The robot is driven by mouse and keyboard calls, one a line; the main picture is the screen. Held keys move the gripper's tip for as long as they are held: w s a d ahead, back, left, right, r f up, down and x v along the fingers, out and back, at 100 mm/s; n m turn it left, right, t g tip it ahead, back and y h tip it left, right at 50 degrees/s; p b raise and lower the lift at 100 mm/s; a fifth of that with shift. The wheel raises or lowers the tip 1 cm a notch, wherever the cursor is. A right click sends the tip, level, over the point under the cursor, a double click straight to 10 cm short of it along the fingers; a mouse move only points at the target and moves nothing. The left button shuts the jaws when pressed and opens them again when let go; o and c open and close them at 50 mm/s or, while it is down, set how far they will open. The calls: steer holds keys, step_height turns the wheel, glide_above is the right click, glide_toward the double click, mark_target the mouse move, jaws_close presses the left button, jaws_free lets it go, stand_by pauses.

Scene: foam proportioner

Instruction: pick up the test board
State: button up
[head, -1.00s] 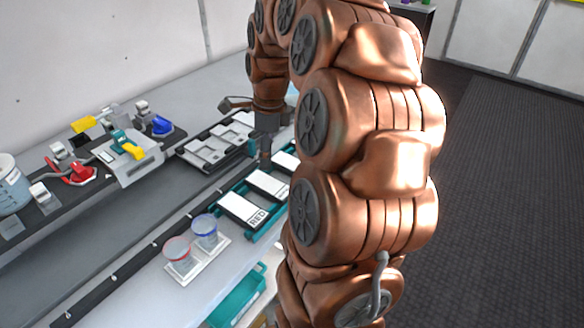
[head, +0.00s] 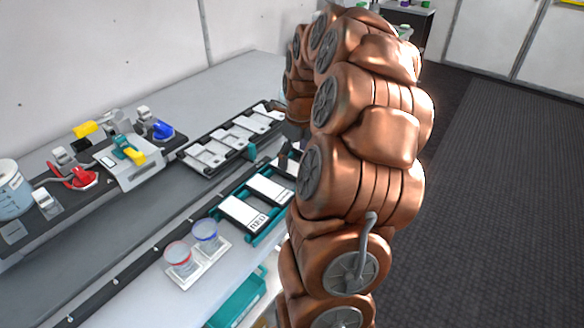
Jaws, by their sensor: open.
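White boards lie in a teal rack (head: 262,238) on the bench. The nearest board (head: 243,212) has "RED" printed on its end, and a second board (head: 270,188) lies behind it. A third is mostly covered by my gripper and arm. I cannot tell which one is the test board. My gripper (head: 279,133) is open, its dark fingers spread above the bench between the far end of the teal rack and a black tray. My arm hides part of it, and nothing shows held.
The black tray (head: 187,160) with several pale recessed plates lies behind the rack. Two clear cups, red-rimmed (head: 178,258) and blue-rimmed (head: 205,236), stand in front. A fixture with valves (head: 128,165) and a white tub (head: 12,188) are at left. The back bench is clear.

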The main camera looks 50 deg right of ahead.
mark_target(292, 168)
steer(key=shift+w+f+p, duration=0.1)
steer(key=shift+f+p, duration=0.3)
steer(key=shift+f, duration=1.25)
steer(key=shift+a, duration=0.1)
steer(key=shift+c, duration=0.2)
steer(key=c, duration=1.2)
steer(key=shift+r, duration=0.15)
